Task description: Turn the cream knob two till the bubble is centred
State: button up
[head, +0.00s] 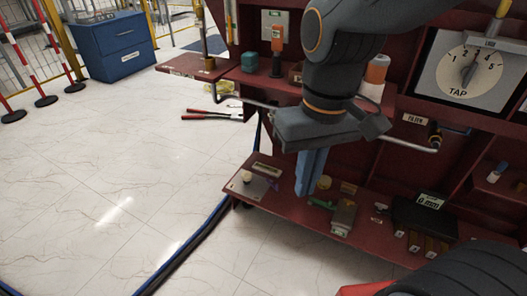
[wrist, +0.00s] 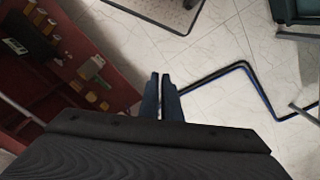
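A small cream round knob (head: 247,177) stands on a grey plate (head: 240,190) at the left end of the low red shelf. A pale bar (head: 266,169) lies just behind it; I cannot make out a bubble. Another cream-yellow round piece (head: 325,182) sits on the shelf partly behind my fingers. I cannot read which is knob two. My gripper (head: 309,174) points down in front of the shelf, with blue fingers right of the grey plate. In the wrist view, a narrow gap shows between its fingers (wrist: 160,97), with nothing held.
A TAP dial (head: 470,72) is at the upper right.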

aim_at(246, 176)
jog(key=u, duration=0.45)
jog(key=k, duration=1.05)
jog(key=u, duration=0.8)
jog(key=i, duration=0.95)
jog(key=z, duration=0.75)
jog(key=i, duration=0.5)
jog(key=z, duration=0.35)
